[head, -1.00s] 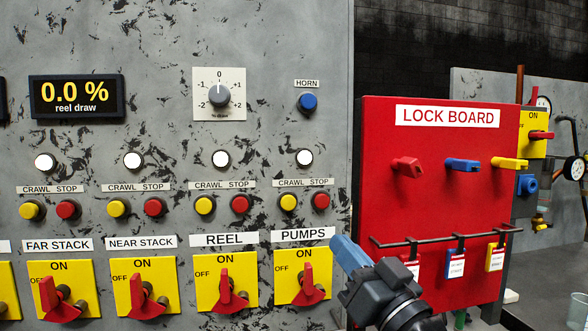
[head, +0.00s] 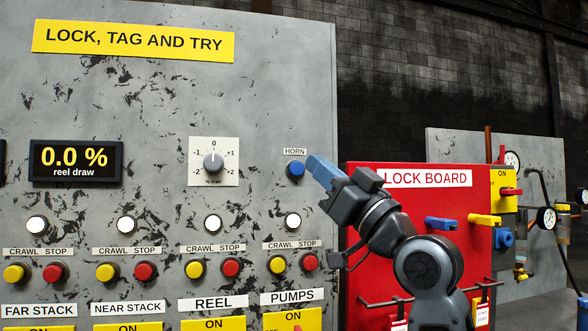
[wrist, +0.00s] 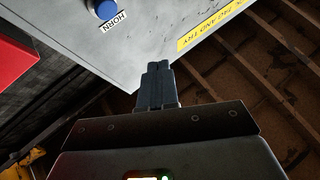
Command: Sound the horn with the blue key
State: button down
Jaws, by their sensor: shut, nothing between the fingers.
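The blue horn button (head: 295,170) sits on the grey panel (head: 270,90) under a white label reading HORN (head: 295,152). It also shows at the top of the wrist view (wrist: 104,9), with its label upside down. My gripper (head: 312,162) is shut and empty, its blue-grey fingers pointing up and left, close to the right of the button in the head view. In the wrist view the shut fingertips (wrist: 158,66) stand apart from the button in the picture. I cannot tell whether they touch it in the head view.
The red lock board (head: 360,185) stands to the right behind my arm, with blue (head: 442,223) and yellow (head: 484,219) locks on it. Crawl and stop buttons and white lamps line the panel below. A dial (head: 213,162) is left of the horn button.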

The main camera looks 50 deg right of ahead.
aim_at(304, 171)
jog(key=shift+w+d+b, duration=0.4)
jog(key=shift+w+d, duration=0.45)
jog(key=shift+w, duration=0.35)
jog(key=shift+w+d+b, duration=0.35)
jog(key=shift+w+d, duration=0.45)
jog(key=shift+w, duration=0.45)
jog(key=shift+w+d+b, duration=0.4)
jog(key=shift+w+d, duration=0.45)
jog(key=shift+w, duration=0.35)
jog(key=shift+w+d+b, duration=0.25)
jog(key=shift+w+b, duration=0.05)
jog(key=shift+w, duration=0.05)
jog(key=shift+w+d+b, duration=0.25)
jog(key=shift+w+b, duration=0.1)
jog(key=shift+w, duration=0.1)
dwell(0.5)
jog(key=shift+s, duration=0.1)
jog(key=shift+s+a, duration=0.5)
jog(key=shift+s, duration=0.2)
